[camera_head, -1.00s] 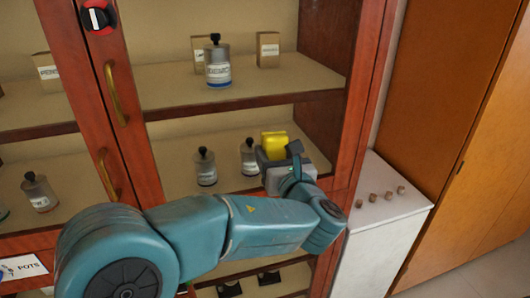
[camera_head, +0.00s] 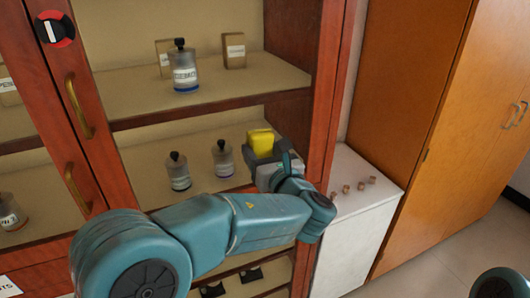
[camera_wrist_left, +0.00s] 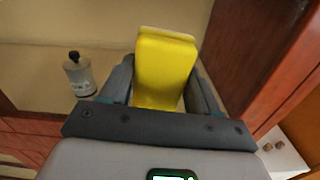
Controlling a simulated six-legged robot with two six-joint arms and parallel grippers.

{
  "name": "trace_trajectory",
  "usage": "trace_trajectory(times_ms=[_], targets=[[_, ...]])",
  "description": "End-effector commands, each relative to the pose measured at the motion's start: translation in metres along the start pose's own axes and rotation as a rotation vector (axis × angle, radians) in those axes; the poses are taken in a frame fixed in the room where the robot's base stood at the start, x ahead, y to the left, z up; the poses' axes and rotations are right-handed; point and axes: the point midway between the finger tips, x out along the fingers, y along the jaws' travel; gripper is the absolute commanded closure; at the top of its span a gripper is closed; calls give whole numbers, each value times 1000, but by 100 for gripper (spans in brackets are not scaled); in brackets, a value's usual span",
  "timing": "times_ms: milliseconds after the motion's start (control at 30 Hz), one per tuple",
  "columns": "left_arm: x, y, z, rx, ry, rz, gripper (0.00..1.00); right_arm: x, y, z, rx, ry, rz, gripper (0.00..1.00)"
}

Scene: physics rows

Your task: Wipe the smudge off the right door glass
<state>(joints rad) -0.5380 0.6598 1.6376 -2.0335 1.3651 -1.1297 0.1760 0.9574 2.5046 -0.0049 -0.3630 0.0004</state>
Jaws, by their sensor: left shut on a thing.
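My left gripper (camera_head: 268,160) is shut on a yellow sponge-like block (camera_head: 261,142) in front of the right door glass (camera_head: 205,120) of the red-brown cabinet. In the left wrist view the yellow block (camera_wrist_left: 165,68) stands up between the two fingers of the left gripper (camera_wrist_left: 162,95). I cannot tell whether the block touches the glass. I see no smudge on the glass in either view; the block and arm cover part of the pane. My right gripper is not in view.
Bottles (camera_head: 183,68) and small boxes (camera_head: 233,50) stand on shelves behind the glass. Brass handles (camera_head: 78,108) stick out at the left. A white cabinet (camera_head: 365,205) with several small knobs stands at the right, before an orange-brown wardrobe (camera_head: 440,110).

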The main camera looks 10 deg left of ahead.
Motion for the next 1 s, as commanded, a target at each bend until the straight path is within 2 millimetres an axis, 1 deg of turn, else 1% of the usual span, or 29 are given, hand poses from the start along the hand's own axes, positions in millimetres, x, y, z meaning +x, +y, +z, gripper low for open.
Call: trace_trajectory(times_ms=[33,233,467,800,900,1000], targets=[[1,7,-3,-3,-1,4,63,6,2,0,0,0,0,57],[3,26,-4,-3,0,5,63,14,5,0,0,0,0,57],[4,35,-4,-3,1,7,63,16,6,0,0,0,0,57],[2,67,-7,-3,0,10,63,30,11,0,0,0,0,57],[2,73,-7,-2,0,9,63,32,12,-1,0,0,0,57],[2,75,-7,-2,1,8,63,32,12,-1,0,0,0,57]])
